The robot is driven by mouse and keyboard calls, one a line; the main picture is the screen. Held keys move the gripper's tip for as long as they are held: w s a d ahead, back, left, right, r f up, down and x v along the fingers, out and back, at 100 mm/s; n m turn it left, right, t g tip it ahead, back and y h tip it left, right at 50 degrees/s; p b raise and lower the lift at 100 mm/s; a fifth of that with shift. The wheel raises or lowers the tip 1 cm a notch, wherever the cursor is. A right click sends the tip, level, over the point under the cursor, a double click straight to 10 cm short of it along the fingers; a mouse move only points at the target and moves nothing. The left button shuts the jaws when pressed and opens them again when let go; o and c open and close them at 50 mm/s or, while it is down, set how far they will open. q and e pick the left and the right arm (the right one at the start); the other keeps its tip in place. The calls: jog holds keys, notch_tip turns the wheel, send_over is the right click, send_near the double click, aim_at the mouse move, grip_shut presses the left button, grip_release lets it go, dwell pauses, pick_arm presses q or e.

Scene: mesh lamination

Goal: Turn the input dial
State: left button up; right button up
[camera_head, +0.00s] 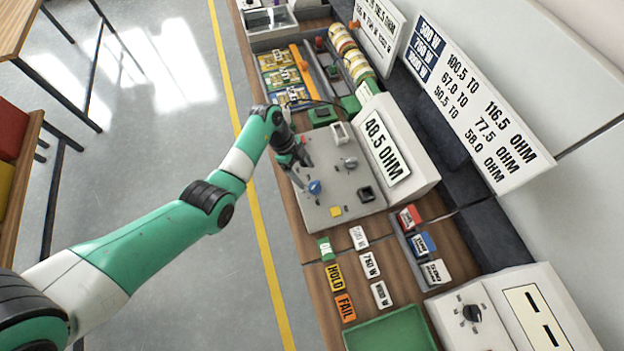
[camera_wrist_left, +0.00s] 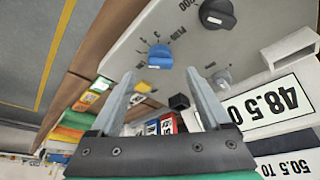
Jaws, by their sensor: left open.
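A grey instrument panel (camera_head: 335,170) lies on the workbench, and its lettering is too small or cut off to read surely. A blue dial (camera_head: 315,187) with marks around it stands on the panel; it also shows in the left wrist view (camera_wrist_left: 160,57). My left gripper (camera_head: 303,168) is open and empty above the panel. In the wrist view the blue dial appears between and just beyond its fingertips (camera_wrist_left: 160,76). Contact is not visible. My right gripper is not in view.
A display (camera_head: 387,146) reading 48.5 OHM stands behind the panel. A grey knob (camera_head: 350,163), a black socket (camera_head: 367,194) and a yellow square (camera_head: 336,211) are on the panel. Label tiles (camera_head: 370,265) and a green tray (camera_head: 390,333) are nearer the front.

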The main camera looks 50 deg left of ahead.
aim_at(313, 184)
pick_arm(q)
jog(key=b+x, duration=0.2)
jog(key=x, duration=0.5)
jog(key=shift+b, duration=0.35)
grip_shut()
